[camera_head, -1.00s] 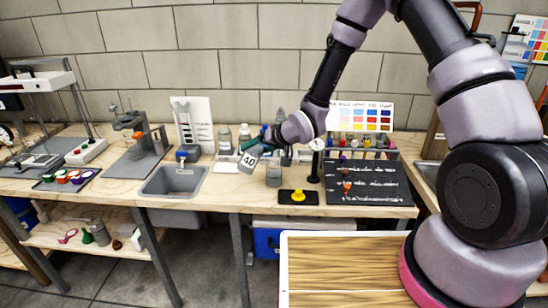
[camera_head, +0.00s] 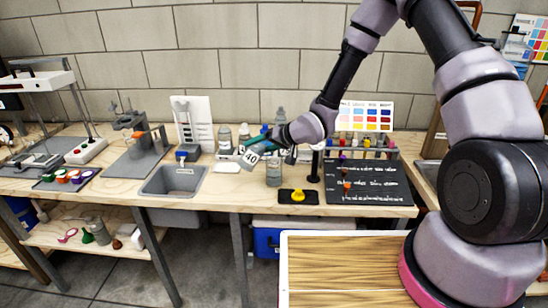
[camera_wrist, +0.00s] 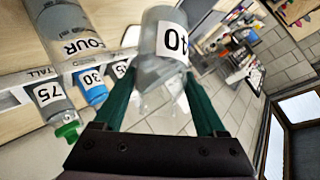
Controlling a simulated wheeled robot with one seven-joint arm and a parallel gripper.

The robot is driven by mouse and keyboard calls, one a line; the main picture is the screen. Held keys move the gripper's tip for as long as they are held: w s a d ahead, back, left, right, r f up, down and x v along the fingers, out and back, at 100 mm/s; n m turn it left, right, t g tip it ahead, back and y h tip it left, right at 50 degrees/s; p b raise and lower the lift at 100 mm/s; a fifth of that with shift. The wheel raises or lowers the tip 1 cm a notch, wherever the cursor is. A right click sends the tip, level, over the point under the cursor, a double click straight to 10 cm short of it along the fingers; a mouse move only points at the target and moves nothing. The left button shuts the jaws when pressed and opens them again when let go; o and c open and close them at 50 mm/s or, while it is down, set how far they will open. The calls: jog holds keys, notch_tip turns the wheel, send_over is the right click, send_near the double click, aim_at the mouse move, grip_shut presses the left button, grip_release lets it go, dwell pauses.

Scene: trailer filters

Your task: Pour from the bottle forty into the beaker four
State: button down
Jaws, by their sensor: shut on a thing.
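The bottle forty (camera_head: 249,157) is a grey, partly see-through bottle with a white "40" label. My gripper (camera_head: 261,147) is shut on it and holds it tilted above the bench, just up and left of the beaker four (camera_head: 273,174). In the wrist view the bottle (camera_wrist: 165,62) sits between the two green fingers of my gripper (camera_wrist: 160,100). The beaker, marked "FOUR" (camera_wrist: 80,45), shows at the upper left there, apart from the bottle. I cannot tell whether liquid is flowing.
Bottles marked 75 (camera_wrist: 50,98) and 30 (camera_wrist: 92,88) stand near the beaker in a labelled rack. A black pad with a yellow item (camera_head: 298,196) lies right of the beaker. A grey sink tray (camera_head: 173,180) is to the left. A dark board (camera_head: 368,183) lies farther right.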

jog(key=shift+d+r+m+y+p, duration=0.15)
jog(key=shift+r+m+y+p, duration=0.2)
jog(key=shift+y, duration=0.35)
dwell(1.1)
jog(key=shift+r+m+y+p, duration=0.2)
jog(key=shift+m+y+p, duration=0.3)
jog(key=shift+y, duration=0.1)
dwell(1.1)
jog(key=shift+f+m+y+p, duration=0.3)
jog(key=shift+f+m+y, duration=0.2)
jog(key=shift+y, duration=0.1)
dwell(1.3)
jog(key=shift+r+m+g+y, duration=0.3)
jog(key=shift+r+m+y, duration=0.05)
jog(key=shift+y, duration=0.35)
dwell(1.1)
jog(key=shift+w+d+p, duration=0.15)
jog(key=shift+p, duration=0.2)
dwell(0.5)
